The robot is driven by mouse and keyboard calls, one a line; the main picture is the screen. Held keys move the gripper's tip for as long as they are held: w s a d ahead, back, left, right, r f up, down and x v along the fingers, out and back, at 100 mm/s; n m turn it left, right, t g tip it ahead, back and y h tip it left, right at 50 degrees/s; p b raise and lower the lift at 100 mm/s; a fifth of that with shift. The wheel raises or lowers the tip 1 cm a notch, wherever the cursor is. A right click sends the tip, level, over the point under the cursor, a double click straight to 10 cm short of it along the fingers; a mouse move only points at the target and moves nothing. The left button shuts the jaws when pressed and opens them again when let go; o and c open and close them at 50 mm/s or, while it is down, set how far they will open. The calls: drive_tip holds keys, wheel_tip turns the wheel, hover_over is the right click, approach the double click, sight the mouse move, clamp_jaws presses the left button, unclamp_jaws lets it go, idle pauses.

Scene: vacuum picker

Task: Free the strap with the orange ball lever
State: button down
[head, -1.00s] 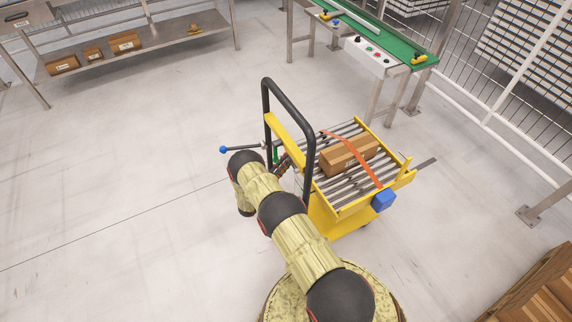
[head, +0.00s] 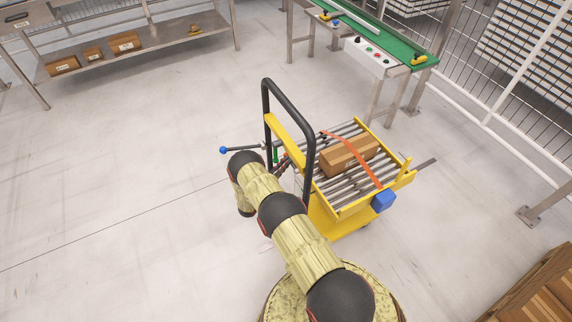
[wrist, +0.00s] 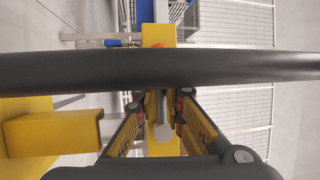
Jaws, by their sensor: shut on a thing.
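The orange strap (head: 358,160) runs over a cardboard box (head: 345,160) on the roller bed of a yellow cart (head: 334,225). A blue box (head: 383,201) sits at the strap's near end. My gripper (head: 287,163) is behind the cart's black handle, partly hidden by my arm and the handle. In the wrist view my gripper (wrist: 162,98) is shut around a grey rod (wrist: 162,108) with a pale round end. An orange patch (wrist: 158,43) shows beyond the handle. I cannot make out an orange ball. A blue-ball lever (head: 224,150) sticks out left.
The black handle (head: 267,100) arches close over my gripper and crosses the wrist view (wrist: 160,68). A green part (head: 276,155) stands beside the gripper. A green-topped conveyor (head: 385,42) stands behind the cart. The floor to the left is clear.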

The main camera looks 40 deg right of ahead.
idle(0.3)
drive_tip(key=m, duration=0.1)
drive_tip(key=r+m+g+h, duration=0.1)
drive_tip(key=m, duration=0.1)
drive_tip(key=shift+r+m, duration=0.25)
drive_tip(key=shift+m, duration=0.05)
drive_tip(key=c, duration=1.9)
unclamp_jaws()
drive_tip(key=v, duration=1.2)
drive_tip(key=shift+f, duration=0.15)
